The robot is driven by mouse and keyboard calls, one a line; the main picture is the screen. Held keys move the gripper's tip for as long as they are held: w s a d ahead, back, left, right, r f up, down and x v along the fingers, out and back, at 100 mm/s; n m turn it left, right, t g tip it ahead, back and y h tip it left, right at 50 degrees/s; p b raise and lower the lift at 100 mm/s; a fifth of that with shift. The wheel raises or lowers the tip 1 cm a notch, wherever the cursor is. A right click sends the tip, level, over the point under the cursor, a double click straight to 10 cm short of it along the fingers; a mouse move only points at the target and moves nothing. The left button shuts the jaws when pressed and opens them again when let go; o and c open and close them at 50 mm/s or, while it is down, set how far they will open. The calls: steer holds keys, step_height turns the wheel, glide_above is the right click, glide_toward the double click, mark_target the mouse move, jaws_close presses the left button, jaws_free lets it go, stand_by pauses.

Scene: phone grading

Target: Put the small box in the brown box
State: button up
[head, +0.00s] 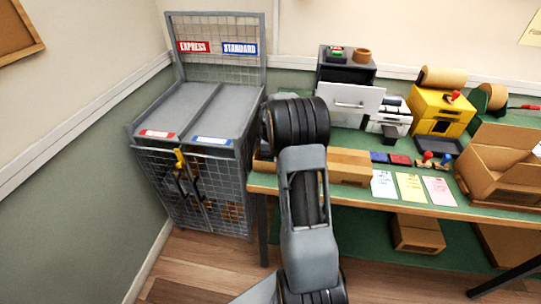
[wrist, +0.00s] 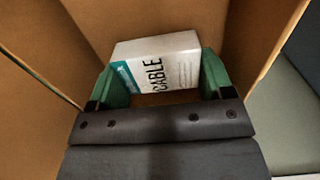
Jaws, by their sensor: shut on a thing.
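In the wrist view, a small white box (wrist: 165,65) with a teal end and the word "CABLE" is held between the green fingers of my gripper (wrist: 158,76). The gripper is shut on it. Brown cardboard walls of the brown box (wrist: 35,50) rise around the small box and fingers. I cannot tell whether the small box touches the bottom. In the head view, a low brown box (head: 350,165) shows at the table's front edge, partly behind my arm. My gripper and the small box are hidden there.
A grey mesh cage (head: 205,185) with Express and Standard bays stands left of the green table (head: 335,190). Several paper cards, coloured pads and stamps lie right of my arm. An open cardboard carton (head: 500,175) stands at the far right, and a yellow dispenser (head: 440,110) behind.

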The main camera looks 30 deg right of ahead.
steer(key=shift+f, duration=0.2)
steer(key=o, duration=0.9)
step_height(320, 180, up, 12)
steer(key=s+a+r+m+t, duration=0.1)
steer(key=s+a+r+m, duration=0.1)
steer(key=s+a, duration=0.3)
steer(key=s+a+r+m+t, duration=0.1)
steer(key=s+a+r+m, duration=0.15)
steer(key=a, duration=0.45)
steer(key=s+a+f+m, duration=0.1)
steer(key=s+a, duration=0.2)
steer(key=s, duration=0.1)
steer(key=s+a+f+m+t, duration=0.1)
steer(key=s+a+m, duration=0.1)
steer(key=s+a, duration=0.1)
steer(key=s+a+f+m, duration=0.1)
steer(key=s+a, duration=0.2)
steer(key=s, duration=0.3)
steer(key=shift+s+a+m+t, duration=0.1)
steer(key=shift+a+m+t, duration=0.05)
steer(key=shift+m+t, duration=0.2)
